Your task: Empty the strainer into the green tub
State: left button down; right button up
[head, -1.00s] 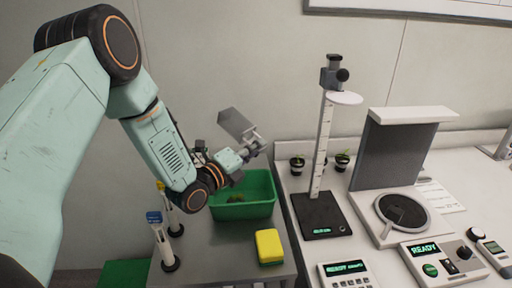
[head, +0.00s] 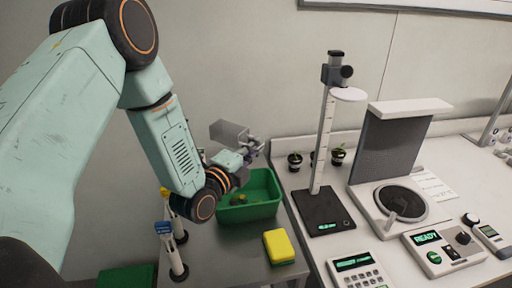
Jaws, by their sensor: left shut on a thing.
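My left gripper (head: 250,148) is shut on the grey strainer (head: 228,131). It holds the strainer in the air above the back of the green tub (head: 262,210). The strainer looks like a small box and shows nearly level; I cannot see whether anything is inside it. The green tub stands on the grey bench, and a few small dark greenish-brown pieces (head: 238,199) lie on its floor. My left wrist covers the tub's left end. My right gripper is not in view.
A yellow sponge-like block (head: 279,247) lies in front of the tub. Upright tools with blue and yellow tops (head: 163,228) stand at the left. A height gauge (head: 324,205), small potted plants (head: 295,161) and instruments (head: 400,203) fill the white bench at right.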

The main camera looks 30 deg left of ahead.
aim_at(239, 133)
pick_arm(q)
jog(key=shift+w+a+r+n, duration=0.15)
jog(key=shift+r+n, duration=0.15)
jog(key=shift+n, duration=0.6)
jog(key=shift+r+n, duration=0.55)
jog(key=shift+n, duration=0.55)
jog(key=n, duration=0.1)
jog(key=r+n, duration=0.1)
jog(key=shift+a+r+n, duration=0.1)
jog(key=shift+a+n, duration=0.1)
jog(key=shift+n, duration=0.1)
jog(key=shift+a+r+n, duration=0.25)
jog(key=shift+r+n, duration=0.2)
jog(key=shift+n, duration=0.65)
jog(key=n, duration=0.1)
jog(key=a+n, duration=0.1)
jog(key=n+p, duration=0.1)
jog(key=shift+w+a+r+n, duration=0.2)
jog(key=shift+r+n, duration=0.1)
jog(key=shift+a+r+n, duration=0.25)
jog(key=shift+a+n, duration=0.2)
jog(key=shift+n, duration=0.75)
jog(key=shift+a+r+n, duration=0.15)
jog(key=shift+a+n, duration=0.3)
jog(key=shift+n, duration=0.55)
jog(key=shift+w+a+n, duration=0.15)
jog(key=shift+a+n, duration=0.15)
jog(key=shift+n, duration=0.4)
